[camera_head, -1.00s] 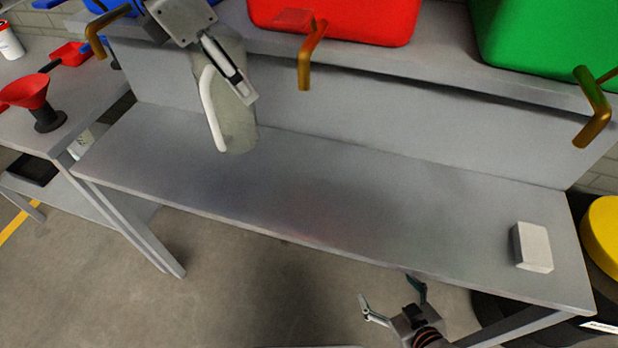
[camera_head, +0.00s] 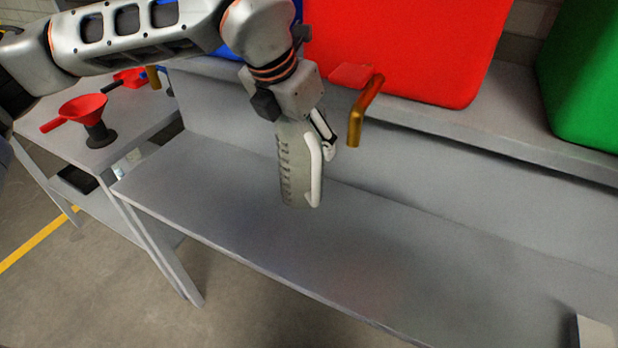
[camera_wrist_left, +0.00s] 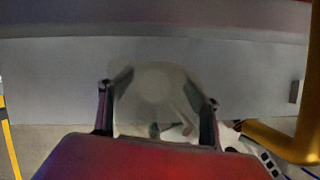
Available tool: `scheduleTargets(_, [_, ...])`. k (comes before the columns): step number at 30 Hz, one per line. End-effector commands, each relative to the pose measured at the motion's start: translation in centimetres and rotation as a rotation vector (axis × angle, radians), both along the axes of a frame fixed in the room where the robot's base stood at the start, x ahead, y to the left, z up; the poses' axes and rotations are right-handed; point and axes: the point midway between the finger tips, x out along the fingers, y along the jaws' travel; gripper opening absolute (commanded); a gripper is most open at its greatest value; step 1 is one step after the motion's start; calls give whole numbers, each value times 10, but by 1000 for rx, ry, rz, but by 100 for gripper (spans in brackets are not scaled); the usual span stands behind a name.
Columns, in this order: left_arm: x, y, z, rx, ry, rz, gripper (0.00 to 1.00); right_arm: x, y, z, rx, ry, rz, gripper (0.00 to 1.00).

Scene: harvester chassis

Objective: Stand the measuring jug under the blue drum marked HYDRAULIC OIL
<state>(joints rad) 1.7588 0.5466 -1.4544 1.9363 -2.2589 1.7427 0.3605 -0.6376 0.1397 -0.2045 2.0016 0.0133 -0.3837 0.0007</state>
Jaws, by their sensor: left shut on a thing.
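The measuring jug (camera_head: 298,165) is grey and translucent, with a white handle on its right side and marks on its left. It is roughly upright over the lower bench; I cannot tell whether its base touches. My left gripper (camera_head: 318,133) is shut on it near the top. In the left wrist view the jug (camera_wrist_left: 155,88) sits between the two fingers (camera_wrist_left: 160,100). The blue drum (camera_head: 228,50) is mostly hidden behind my left arm, and its marking cannot be read. A brass tap (camera_head: 153,78) shows at its left, away from the jug. My right gripper is out of view.
The red drum (camera_head: 410,45) has a brass tap (camera_head: 362,112) just right of the jug. A green drum (camera_head: 590,80) stands at far right. A red funnel (camera_head: 82,110) is on the left table. A white block (camera_head: 594,332) sits at bottom right. The bench (camera_head: 400,270) is otherwise clear.

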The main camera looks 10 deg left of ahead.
Motion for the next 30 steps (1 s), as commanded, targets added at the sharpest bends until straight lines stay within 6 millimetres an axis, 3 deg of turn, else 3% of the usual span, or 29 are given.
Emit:
scheduleTargets(1, [-1, 0, -14, 1, 5, -3, 37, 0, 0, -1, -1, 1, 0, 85])
scheduleTargets(4, [-1, 0, -32, 0, 4, -1, 37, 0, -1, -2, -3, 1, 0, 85])
scheduleTargets(14, [0, 0, -58, 0, 1, -1, 37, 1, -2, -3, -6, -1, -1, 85])
scheduleTargets(21, [0, 0, -91, 1, 2, -1, 37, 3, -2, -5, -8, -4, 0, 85])
scheduleTargets(30, [0, 0, -92, 0, -1, -1, 37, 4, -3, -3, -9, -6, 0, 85])
